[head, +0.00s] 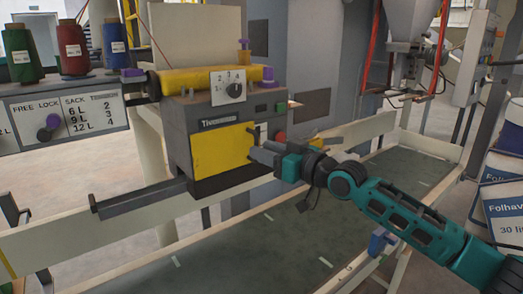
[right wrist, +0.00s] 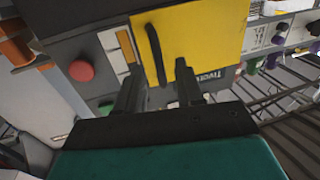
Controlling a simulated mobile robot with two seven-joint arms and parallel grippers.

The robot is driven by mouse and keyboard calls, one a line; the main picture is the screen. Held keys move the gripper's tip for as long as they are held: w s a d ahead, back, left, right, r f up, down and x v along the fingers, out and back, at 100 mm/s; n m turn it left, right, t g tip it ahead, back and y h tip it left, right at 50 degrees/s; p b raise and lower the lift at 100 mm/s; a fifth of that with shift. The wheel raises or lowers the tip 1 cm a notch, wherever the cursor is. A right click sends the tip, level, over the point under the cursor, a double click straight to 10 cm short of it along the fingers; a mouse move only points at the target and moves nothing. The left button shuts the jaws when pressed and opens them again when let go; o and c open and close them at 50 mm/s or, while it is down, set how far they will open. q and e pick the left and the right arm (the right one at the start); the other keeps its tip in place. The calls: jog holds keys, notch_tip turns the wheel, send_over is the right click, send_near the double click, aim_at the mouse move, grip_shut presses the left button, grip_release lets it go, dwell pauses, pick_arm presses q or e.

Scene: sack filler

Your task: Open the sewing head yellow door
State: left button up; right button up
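The sewing head (head: 205,118) is a dark grey box with a dial on top, mounted on the cream rail in the head view. Its yellow door (head: 218,148) is on the front and looks shut; it also shows in the right wrist view (right wrist: 205,35). A black upright bar handle (right wrist: 156,52) is on the door. My right gripper (head: 260,148) is at the door's right edge. In the right wrist view its two fingers (right wrist: 157,88) are apart, with the handle between and slightly beyond their tips. Contact cannot be told. My left gripper is out of view.
A red button (right wrist: 80,70) is beside the door. A grey bar (head: 140,198) sticks out left of the sewing head. Thread spools (head: 72,50) stand on a panel at the left. A conveyor bed (head: 270,240) lies below, and printed sacks (head: 500,195) are at the right.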

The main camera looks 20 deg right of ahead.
jog(key=shift+x, duration=0.85)
grip_shut()
dwell(0.9)
